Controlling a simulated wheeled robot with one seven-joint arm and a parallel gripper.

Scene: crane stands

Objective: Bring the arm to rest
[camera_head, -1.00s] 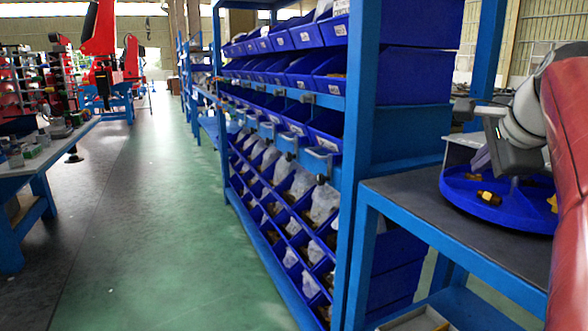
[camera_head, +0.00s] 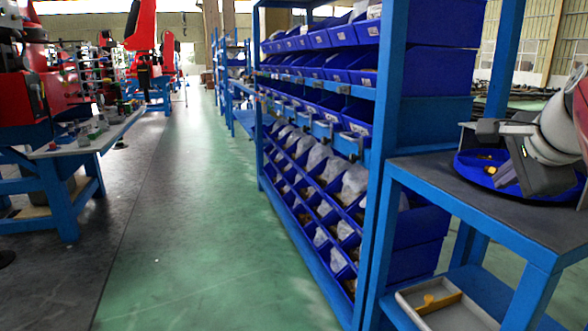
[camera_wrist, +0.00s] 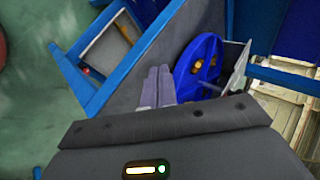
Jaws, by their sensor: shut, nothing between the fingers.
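My gripper (camera_wrist: 158,88) shows in the wrist view with its two grey fingers side by side and nothing between them. It is over the dark top of a blue-framed table (camera_head: 428,192). A round blue tray (camera_wrist: 190,85) with a few brass-coloured pieces lies just right of the fingers in the wrist view. In the head view the tray (camera_head: 470,166) is partly hidden behind my wrist. My arm reaches in from the right edge of the head view.
A tall blue rack (camera_head: 365,200) of blue bins (camera_head: 352,62) stands left of the table. A pale tray (camera_head: 478,318) with a yellow piece is on the lower shelf. A workbench (camera_head: 75,148) is at left. The green aisle floor (camera_head: 190,220) is clear.

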